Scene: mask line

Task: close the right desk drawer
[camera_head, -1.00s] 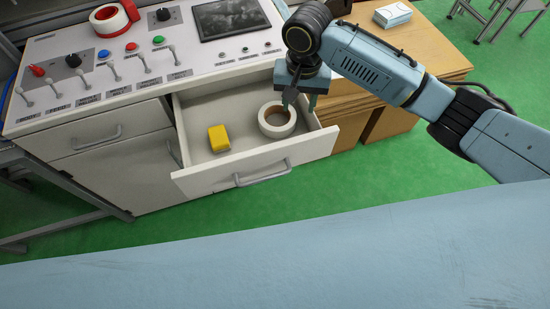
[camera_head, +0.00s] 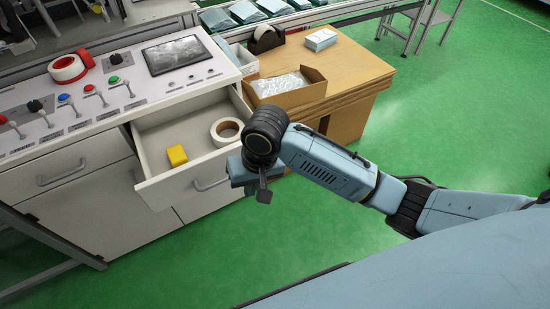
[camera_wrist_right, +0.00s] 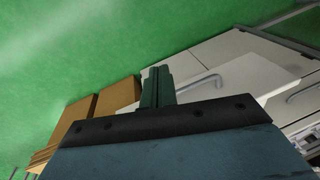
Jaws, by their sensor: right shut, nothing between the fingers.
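The right desk drawer (camera_head: 185,186) stands open under the control panel, with a grey handle (camera_head: 211,184) on its front. A yellow block (camera_head: 177,155) and a white tape roll (camera_head: 226,132) lie inside it. My right gripper (camera_head: 262,194) is outside the drawer, by the right end of its front, which my wrist partly hides. In the right wrist view the fingers of my right gripper (camera_wrist_right: 157,88) are together and empty, and the drawer front (camera_wrist_right: 262,76) with its handle shows behind them. I cannot tell whether they touch it. My left gripper is not in view.
A closed drawer (camera_head: 70,168) is to the left. A wooden table (camera_head: 345,70) with an open cardboard box (camera_head: 290,92) stands right of the desk. Red tape (camera_head: 68,69) lies on the panel. The green floor (camera_head: 440,120) is clear in front.

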